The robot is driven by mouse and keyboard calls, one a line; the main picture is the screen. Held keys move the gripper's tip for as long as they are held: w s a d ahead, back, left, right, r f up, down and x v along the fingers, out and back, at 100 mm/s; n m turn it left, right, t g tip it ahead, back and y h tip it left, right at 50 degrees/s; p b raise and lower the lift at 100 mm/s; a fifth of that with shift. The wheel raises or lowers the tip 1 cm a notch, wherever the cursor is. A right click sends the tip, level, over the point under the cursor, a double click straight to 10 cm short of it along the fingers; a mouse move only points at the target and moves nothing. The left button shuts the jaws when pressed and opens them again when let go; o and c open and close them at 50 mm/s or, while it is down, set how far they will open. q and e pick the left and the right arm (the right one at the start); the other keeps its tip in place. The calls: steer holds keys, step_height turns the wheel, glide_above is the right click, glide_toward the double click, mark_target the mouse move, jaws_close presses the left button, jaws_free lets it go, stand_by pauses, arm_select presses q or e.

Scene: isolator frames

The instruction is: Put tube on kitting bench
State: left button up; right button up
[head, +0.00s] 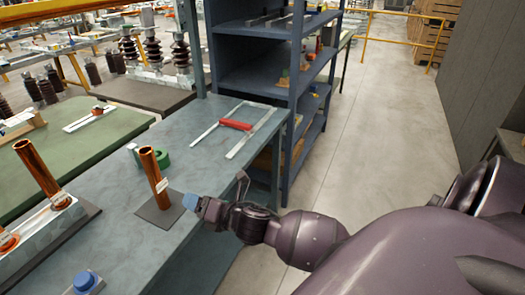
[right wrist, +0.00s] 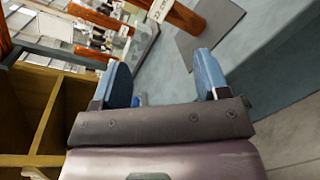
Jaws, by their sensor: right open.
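A copper tube (head: 152,172) with a white label stands upright on a dark square pad (head: 157,215) on a blue-grey bench (head: 190,130). The labelled tube also shows at the top of the right wrist view (right wrist: 186,17), with the pad (right wrist: 215,22) beside it. My right gripper (head: 193,203) is just right of the tube, low near the bench's right edge. Its blue fingers are apart with nothing held between them in the right wrist view (right wrist: 163,76). A second copper tube (head: 37,168) stands further left at a metal plate. My left gripper is out of view.
A green tape roll (head: 162,158) sits close behind the tube. A red-handled metal frame (head: 236,124) lies further back. A blue knob (head: 85,281) is at the front left. Blue shelving (head: 255,80) stands behind the bench. The floor (head: 385,130) to the right is clear.

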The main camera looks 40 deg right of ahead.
steer(key=s+d+f+m+g+h, duration=0.1)
steer(key=s+f+m+g+h, duration=0.1)
steer(key=s+f+m, duration=0.5)
steer(key=s+d+f+m+g+h, duration=0.2)
steer(key=s+f+m, duration=0.6)
steer(key=s+m, duration=0.5)
steer(key=m, duration=0.8)
steer(key=shift+s+f, duration=0.3)
steer(key=shift+s, duration=0.1)
